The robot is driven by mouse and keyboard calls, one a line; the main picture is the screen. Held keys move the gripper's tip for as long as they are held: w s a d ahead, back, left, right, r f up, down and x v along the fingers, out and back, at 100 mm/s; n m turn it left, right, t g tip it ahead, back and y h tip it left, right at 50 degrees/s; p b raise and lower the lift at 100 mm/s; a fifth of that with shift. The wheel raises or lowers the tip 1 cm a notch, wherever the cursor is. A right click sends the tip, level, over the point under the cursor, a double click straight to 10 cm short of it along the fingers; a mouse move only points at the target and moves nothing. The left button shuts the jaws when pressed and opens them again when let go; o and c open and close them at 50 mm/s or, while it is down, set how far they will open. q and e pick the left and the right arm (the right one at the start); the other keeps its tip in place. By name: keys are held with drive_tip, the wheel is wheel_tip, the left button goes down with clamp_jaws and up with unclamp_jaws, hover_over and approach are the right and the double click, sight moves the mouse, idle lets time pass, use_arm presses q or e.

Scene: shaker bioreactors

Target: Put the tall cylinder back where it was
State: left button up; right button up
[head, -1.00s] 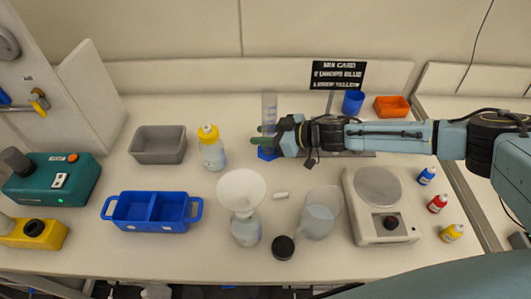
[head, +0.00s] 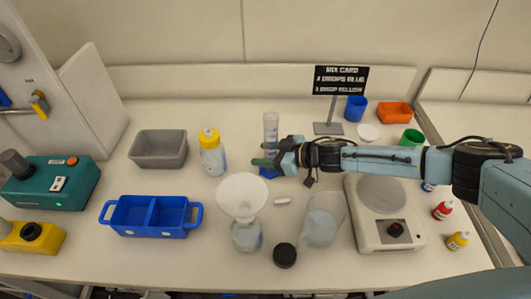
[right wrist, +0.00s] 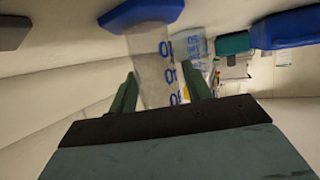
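The tall cylinder (head: 270,128) is clear, with a blue foot (head: 268,172), and looks upright in the head view. My right gripper (head: 264,162) reaches it from the right, low on its body. In the right wrist view the cylinder (right wrist: 155,68), with blue markings, lies between the two green fingers (right wrist: 165,88), which are shut on it. Its blue foot (right wrist: 142,14) shows at the top there. Whether the foot touches the table cannot be told. My left gripper is not in view.
Left of the cylinder stand a yellow-capped bottle (head: 212,155) and a grey bin (head: 158,162). In front are a funnel on a bottle (head: 242,195), a beaker (head: 322,222) and a scale (head: 384,235). The mix card sign (head: 340,80) stands behind right. A green cup (head: 412,138) is right.

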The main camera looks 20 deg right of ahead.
drive_tip(key=shift+o, duration=0.2)
drive_tip(key=shift+r, duration=0.15)
drive_tip(key=shift+s+d+r, duration=0.1)
drive_tip(key=shift+d+r, duration=0.05)
drive_tip(key=v, duration=1.1)
drive_tip(key=shift+d+r+p, duration=0.15)
drive_tip(key=shift+d+p, duration=0.05)
drive_tip(key=shift+p, duration=0.25)
drive_tip(key=shift+s, duration=0.2)
idle(0.4)
